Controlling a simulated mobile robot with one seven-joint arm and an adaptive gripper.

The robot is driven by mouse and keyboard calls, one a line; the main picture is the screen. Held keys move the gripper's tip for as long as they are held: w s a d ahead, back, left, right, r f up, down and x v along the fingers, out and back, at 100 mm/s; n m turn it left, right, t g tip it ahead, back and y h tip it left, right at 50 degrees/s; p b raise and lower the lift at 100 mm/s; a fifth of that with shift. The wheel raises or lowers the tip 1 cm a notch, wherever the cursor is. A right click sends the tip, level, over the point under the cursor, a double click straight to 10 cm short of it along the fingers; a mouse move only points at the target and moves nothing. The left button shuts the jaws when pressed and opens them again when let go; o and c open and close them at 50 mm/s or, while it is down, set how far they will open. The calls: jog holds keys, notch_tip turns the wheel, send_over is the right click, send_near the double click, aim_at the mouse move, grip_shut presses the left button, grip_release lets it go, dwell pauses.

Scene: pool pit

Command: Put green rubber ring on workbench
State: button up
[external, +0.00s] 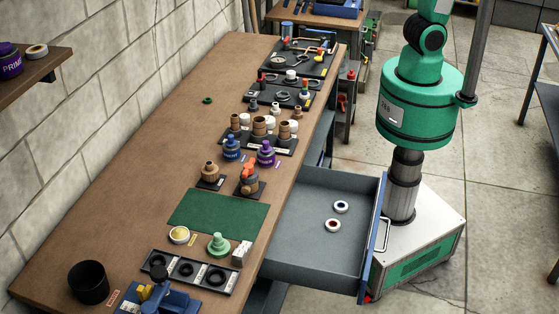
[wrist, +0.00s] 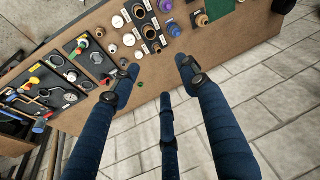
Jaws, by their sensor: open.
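A small green ring (external: 207,100) lies flat on a bare part of the brown workbench (external: 130,130), left of the black trays in the external view. It also shows in the wrist view (wrist: 139,84) as a small green spot near the bench edge, close to the left fingertip in the picture. Nothing is between the fingertips that I can see as held. The gripper is outside the external view, where only part of my arm shows.
An open grey drawer (external: 300,240) sticks out from the bench and holds two small rings. Black trays (external: 305,58) with gauges and tools, wooden bushings (external: 259,125), a green mat (external: 218,216) and a black cup (external: 88,283) stand on the bench. The bench's left side is largely clear.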

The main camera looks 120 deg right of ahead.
jog(key=s+a+n+t, duration=0.1)
jog(key=s+a, duration=0.4)
jog(key=s, duration=0.5)
jog(key=s+a+f+n, duration=0.1)
jog(key=s+a+n, duration=0.3)
jog(key=s, duration=0.5)
jog(key=shift+s+a+t+y, duration=0.4)
jog(key=shift+a, duration=0.7)
jog(key=shift+f, duration=0.15)
notch_tip(320, 180, down, 9)
jog(key=b, duration=0.9)
